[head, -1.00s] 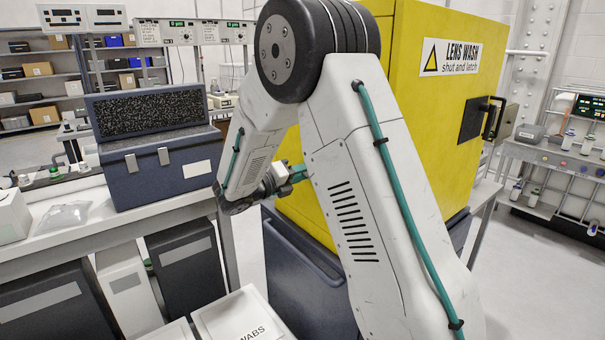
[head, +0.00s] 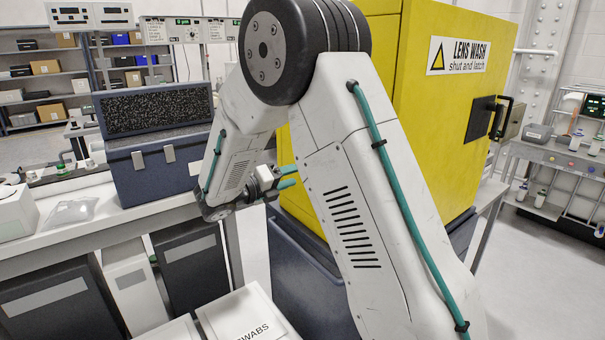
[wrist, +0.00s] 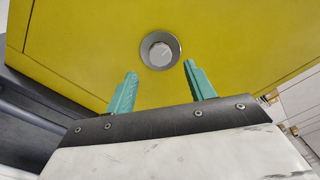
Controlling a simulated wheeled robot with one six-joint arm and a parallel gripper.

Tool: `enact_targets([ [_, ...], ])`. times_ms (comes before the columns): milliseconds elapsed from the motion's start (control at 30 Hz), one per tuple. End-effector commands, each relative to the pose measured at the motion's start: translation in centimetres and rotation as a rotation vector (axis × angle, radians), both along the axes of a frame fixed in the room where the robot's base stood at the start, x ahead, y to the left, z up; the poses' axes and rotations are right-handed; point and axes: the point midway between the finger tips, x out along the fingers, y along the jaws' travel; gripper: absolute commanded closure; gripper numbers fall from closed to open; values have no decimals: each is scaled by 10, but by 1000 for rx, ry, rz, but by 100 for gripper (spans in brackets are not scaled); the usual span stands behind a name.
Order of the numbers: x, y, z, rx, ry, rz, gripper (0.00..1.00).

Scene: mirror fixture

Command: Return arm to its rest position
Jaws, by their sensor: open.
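My gripper (head: 288,177) is low at the left side of the yellow "LENS WASH" cabinet (head: 433,110), partly behind my own arm in the head view. In the wrist view my gripper (wrist: 160,83) has two teal fingers spread apart with nothing between them. Beyond the fingertips is the yellow cabinet face (wrist: 80,45) with a round grey knob (wrist: 160,51). The fingers look apart from the knob. My arm is bent, its elbow high in the middle of the head view.
A dark blue case (head: 160,165) with its lid up stands on the left bench (head: 120,222). A white box marked "SWABS" (head: 235,315) is at the bottom. A black latch handle (head: 500,117) is on the cabinet's right side. Open floor (head: 530,270) lies at right.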

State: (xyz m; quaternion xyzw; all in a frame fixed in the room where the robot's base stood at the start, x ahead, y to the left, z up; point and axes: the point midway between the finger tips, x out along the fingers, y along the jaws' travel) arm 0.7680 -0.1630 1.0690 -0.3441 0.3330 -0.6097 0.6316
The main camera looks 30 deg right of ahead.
Motion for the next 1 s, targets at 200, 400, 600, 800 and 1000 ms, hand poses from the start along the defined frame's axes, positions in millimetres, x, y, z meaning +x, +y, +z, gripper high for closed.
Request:
enact_targets([
  [200,0,21,0,0,0,1,46],
  [400,-1,22,0,0,0,0,46],
  [600,0,22,0,0,0,0,46],
  [800,0,21,0,2,-28,1,46],
  [1000,-16,21,-24,93,-241,-59,46],
])
